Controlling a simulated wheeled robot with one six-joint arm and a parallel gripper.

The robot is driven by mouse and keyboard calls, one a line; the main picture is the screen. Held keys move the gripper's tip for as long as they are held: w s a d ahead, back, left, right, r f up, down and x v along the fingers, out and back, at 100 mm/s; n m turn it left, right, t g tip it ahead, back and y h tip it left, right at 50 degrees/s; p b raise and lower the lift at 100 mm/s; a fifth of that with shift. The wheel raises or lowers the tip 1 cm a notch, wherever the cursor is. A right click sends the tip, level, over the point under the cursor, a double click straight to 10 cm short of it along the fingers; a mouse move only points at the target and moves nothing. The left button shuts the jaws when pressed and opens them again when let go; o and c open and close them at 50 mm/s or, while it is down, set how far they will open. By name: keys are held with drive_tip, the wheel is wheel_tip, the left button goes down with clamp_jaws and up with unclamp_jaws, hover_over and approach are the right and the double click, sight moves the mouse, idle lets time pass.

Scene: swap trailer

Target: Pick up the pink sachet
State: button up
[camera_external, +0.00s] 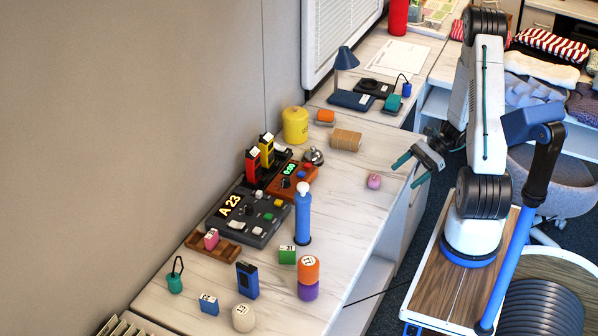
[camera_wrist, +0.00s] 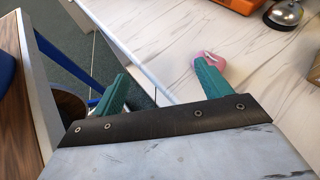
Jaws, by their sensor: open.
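A small pink sachet (camera_external: 374,181) lies on the light marbled desk (camera_external: 362,215), near its right edge. In the wrist view the pink sachet (camera_wrist: 211,56) shows just past the tip of the right green finger, which partly covers it. My gripper (camera_external: 404,177) is open and empty, to the right of the sachet by the desk edge; a gap shows between them in the external view. In the wrist view my gripper (camera_wrist: 160,80) has its green fingers wide apart, with the desk edge between them. Another pink item (camera_external: 211,239) sits in a wooden tray (camera_external: 228,252).
A wooden spool (camera_external: 346,139), an orange item (camera_external: 325,117) and a yellow canister (camera_external: 295,125) stand behind the sachet. A bell (camera_external: 313,156) and an orange device (camera_external: 293,180) are to its left, with a tall blue bottle (camera_external: 303,220) farther forward. Desk around the sachet is clear.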

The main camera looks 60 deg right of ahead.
sight(372, 181)
drive_tip(key=w+d+f+m+t, duration=0.1)
drive_tip(key=d+f+m+t+h, duration=0.1)
drive_tip(key=d+m, duration=0.1)
drive_tip(key=w+d+f+m+t+h, duration=0.1)
drive_tip(key=shift+w+d, duration=0.35)
drive_tip(key=shift+w+d+m+t+h, duration=0.2)
drive_tip(key=shift+w+m+t+h, duration=0.05)
drive_tip(key=shift+m+t+h, duration=0.05)
drive_tip(key=x, duration=0.7)
drive_tip(key=shift+w+a+f, duration=0.15)
drive_tip(key=shift+a+f, duration=0.05)
drive_tip(key=shift+a, duration=0.1)
drive_tip(key=c, duration=1.1)
